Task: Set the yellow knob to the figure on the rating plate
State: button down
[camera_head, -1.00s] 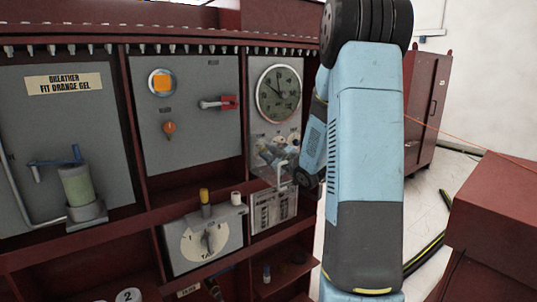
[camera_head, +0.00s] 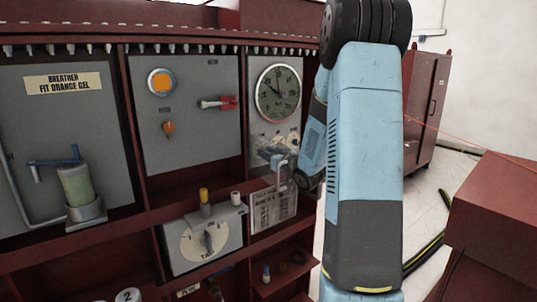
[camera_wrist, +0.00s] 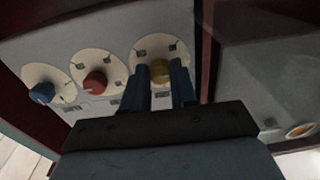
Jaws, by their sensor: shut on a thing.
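The yellow knob (camera_wrist: 160,72) sits on a pale round dial at the right of a row of three in the wrist view. My gripper (camera_wrist: 161,76) has one dark blue finger on each side of the yellow knob and is shut on it. The knob's pointer and the dial's figures are too blurred to read. In the head view my arm hides most of the gripper, and the knob cannot be made out clearly. A white printed plate (camera_head: 273,208) hangs below the round gauge. It may be the rating plate, but its figures are too small to read.
A red knob (camera_wrist: 95,82) and a blue knob (camera_wrist: 42,92) sit left of the yellow one. In the head view a round gauge (camera_head: 278,93) is above, and a tap box (camera_head: 185,248) is at lower left. A red cabinet wall (camera_wrist: 209,50) stands close right of the fingers.

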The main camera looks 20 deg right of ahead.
jog(key=shift+f, duration=0.1)
dwell(0.3)
jog(key=c, duration=0.9)
grip_release()
jog(key=v, duration=1.3)
jog(key=shift+s+d, duration=0.1)
jog(key=shift+s, duration=0.3)
jog(key=shift+s, duration=0.1)
